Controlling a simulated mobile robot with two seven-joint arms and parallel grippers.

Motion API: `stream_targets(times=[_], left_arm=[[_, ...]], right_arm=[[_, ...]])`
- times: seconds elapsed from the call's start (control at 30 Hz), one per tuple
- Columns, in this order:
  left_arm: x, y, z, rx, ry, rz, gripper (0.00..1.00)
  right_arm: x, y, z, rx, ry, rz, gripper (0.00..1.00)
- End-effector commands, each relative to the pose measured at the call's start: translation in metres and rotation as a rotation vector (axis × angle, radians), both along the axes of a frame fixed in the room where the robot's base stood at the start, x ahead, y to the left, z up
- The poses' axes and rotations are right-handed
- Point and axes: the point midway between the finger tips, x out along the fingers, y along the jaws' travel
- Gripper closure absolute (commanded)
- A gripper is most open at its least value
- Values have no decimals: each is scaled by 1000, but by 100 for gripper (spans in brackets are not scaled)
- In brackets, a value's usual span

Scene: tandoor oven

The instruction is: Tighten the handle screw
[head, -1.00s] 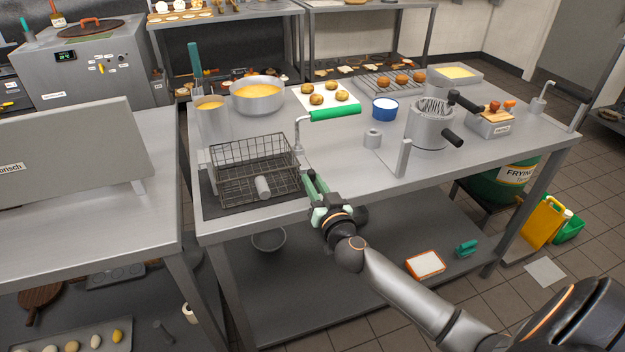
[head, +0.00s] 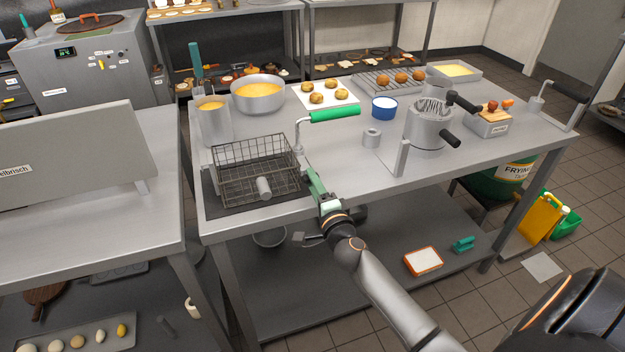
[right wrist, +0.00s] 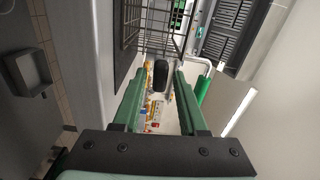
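My right gripper (head: 313,178) is just off the table's front edge, right of the wire basket (head: 228,152). In the right wrist view its green fingers (right wrist: 159,72) stand apart. A dark rounded handle end (right wrist: 160,74) shows in the gap between them, with no finger seen closed on it. In the head view the basket has a stubby grey cylindrical handle (head: 264,188) at its front, left of my fingertips and apart from them. I cannot make out a screw on it. My left gripper is not in view.
The basket sits on a dark mat (head: 285,192) at the table's front left. A crank with a green grip (head: 335,115) stands behind my gripper. A grey ring (head: 372,138), an upright plate (head: 401,158) and a press (head: 428,130) stand to the right.

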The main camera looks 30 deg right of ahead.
Motion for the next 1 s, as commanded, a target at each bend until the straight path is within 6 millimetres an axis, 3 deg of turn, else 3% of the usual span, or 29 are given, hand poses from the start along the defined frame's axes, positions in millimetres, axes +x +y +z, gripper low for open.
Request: stream_targets(times=[0.1, 0.37, 0.8, 1.0], left_arm=[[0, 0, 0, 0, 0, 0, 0], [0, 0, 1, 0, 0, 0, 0], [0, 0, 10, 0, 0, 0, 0], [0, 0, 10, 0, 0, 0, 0]], right_arm=[[0, 0, 0, -2, 0, 0, 46], [-3, 1, 0, -3, 1, 0, 46], [-62, 15, 0, -3, 2, 0, 46], [-69, 16, 1, -4, 0, 0, 46]])
